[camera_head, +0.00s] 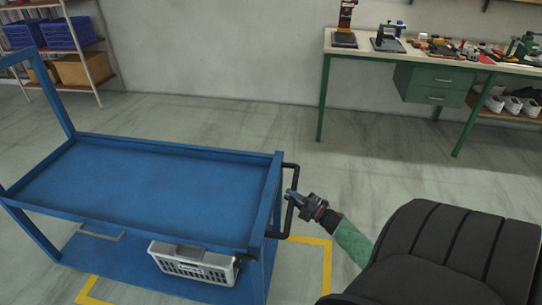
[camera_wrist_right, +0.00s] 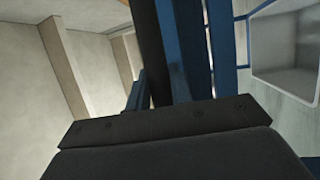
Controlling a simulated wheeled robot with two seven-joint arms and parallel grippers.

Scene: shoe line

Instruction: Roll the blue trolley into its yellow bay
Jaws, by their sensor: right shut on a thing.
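The blue trolley (camera_head: 140,190) fills the left of the head view, with an empty top tray and a lower shelf. Its black handle (camera_head: 286,226) is on its right end. My right gripper (camera_head: 293,193) is shut on the upright bar of this handle. In the right wrist view, a dark bar (camera_wrist_right: 147,45) and blue trolley parts (camera_wrist_right: 186,45) rise beyond the black gripper body. The yellow bay outline (camera_head: 328,265) shows on the floor to the right of the trolley and below it. The trolley hides part of the outline and its left end reaches past it. My left gripper is out of view.
A grey crate (camera_head: 193,262) sits on the lower shelf. A green workbench (camera_head: 432,82) and a shelf rack (camera_head: 90,65) stand by the wall. The floor between is clear.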

